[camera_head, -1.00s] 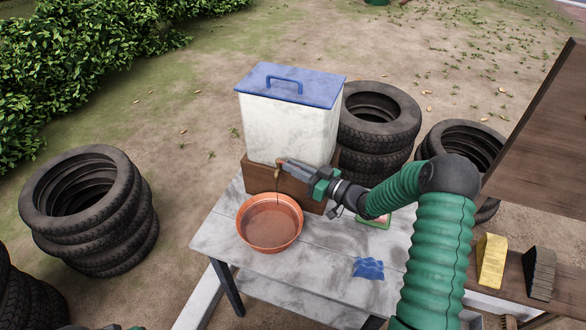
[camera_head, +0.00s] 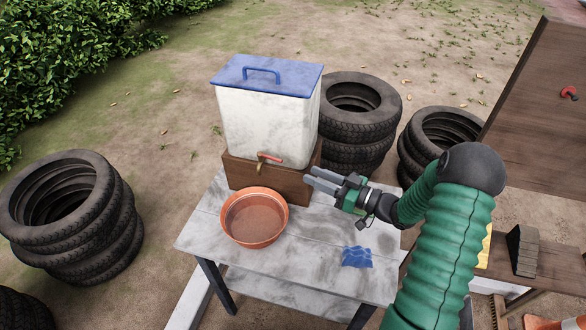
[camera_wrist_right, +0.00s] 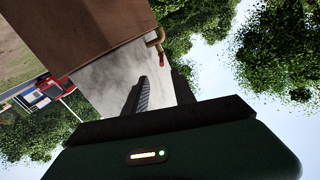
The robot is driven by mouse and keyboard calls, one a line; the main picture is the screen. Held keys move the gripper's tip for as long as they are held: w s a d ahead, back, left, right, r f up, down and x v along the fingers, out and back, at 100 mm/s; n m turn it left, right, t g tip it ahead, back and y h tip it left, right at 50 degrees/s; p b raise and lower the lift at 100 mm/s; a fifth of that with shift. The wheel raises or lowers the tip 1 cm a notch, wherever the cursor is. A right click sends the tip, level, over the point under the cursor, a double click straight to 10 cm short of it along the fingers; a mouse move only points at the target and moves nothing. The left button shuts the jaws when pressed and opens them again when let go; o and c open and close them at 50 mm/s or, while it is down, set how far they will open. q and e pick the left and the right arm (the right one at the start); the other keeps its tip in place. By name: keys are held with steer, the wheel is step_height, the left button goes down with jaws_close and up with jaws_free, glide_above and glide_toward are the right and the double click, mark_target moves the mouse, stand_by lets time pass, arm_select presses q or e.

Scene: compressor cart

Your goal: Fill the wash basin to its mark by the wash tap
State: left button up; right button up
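The wash tap (camera_head: 262,163) has a brass spout and a red lever lying roughly sideways, low on the front of a white tank with a blue lid (camera_head: 265,115). It also shows in the right wrist view (camera_wrist_right: 157,42). No stream shows under the spout. The orange-brown wash basin (camera_head: 254,216) stands below it on the table; its water level and mark cannot be made out. My right gripper (camera_head: 311,177) is empty, with its fingers apart, to the right of the tap and clear of it. My left gripper is not in view.
The tank stands on a brown wooden block (camera_head: 242,174) on the grey table (camera_head: 310,250). A blue cloth (camera_head: 357,257) lies at the table's front right. Tyre stacks (camera_head: 75,215) stand around. A dark brush (camera_head: 522,252) sits on a wooden shelf at right.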

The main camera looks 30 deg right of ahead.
steer(key=v, duration=0.3)
steer(key=shift+s+d, duration=0.15)
steer(key=shift+s, duration=0.15)
steer(key=shift+c, duration=0.2)
